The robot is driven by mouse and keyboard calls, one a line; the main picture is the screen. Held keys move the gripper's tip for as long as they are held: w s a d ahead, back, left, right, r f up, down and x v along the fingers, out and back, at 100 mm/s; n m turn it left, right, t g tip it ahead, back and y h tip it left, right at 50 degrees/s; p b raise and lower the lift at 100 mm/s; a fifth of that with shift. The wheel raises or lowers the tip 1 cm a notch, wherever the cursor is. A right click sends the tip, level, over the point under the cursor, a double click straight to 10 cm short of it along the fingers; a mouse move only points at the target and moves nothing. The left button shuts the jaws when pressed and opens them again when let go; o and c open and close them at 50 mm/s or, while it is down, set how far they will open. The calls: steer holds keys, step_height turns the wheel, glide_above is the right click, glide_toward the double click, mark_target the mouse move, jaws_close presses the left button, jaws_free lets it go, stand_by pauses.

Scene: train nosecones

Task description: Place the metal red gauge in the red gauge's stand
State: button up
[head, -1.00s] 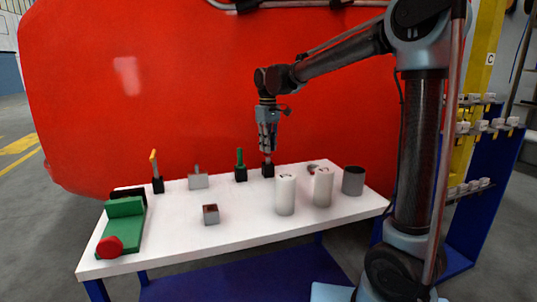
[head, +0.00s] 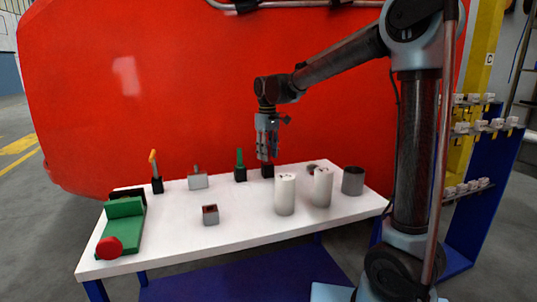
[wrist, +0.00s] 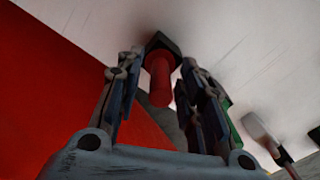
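A red cylindrical gauge (wrist: 160,80) stands between my gripper's fingers in the wrist view, its far end at a black block-shaped stand (wrist: 163,42). In the head view this black stand (head: 267,171) is at the back of the white table. My gripper (head: 267,158) points down just above it. In the wrist view my gripper (wrist: 163,65) has its fingers spread, one each side of the red gauge, with gaps visible. A small grey block with a dark red top (head: 210,214) sits alone at the table's front middle; whether its top is hollow is unclear.
Along the back stand a green-handled gauge (head: 240,165), a grey block with a peg (head: 198,181) and a yellow-handled gauge (head: 154,170). Two white cylinders (head: 285,195) and a dark grey cup (head: 353,181) are at right. A green fixture (head: 123,220) is at left.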

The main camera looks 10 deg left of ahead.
step_height(320, 180, up, 12)
stand_by(0.5)
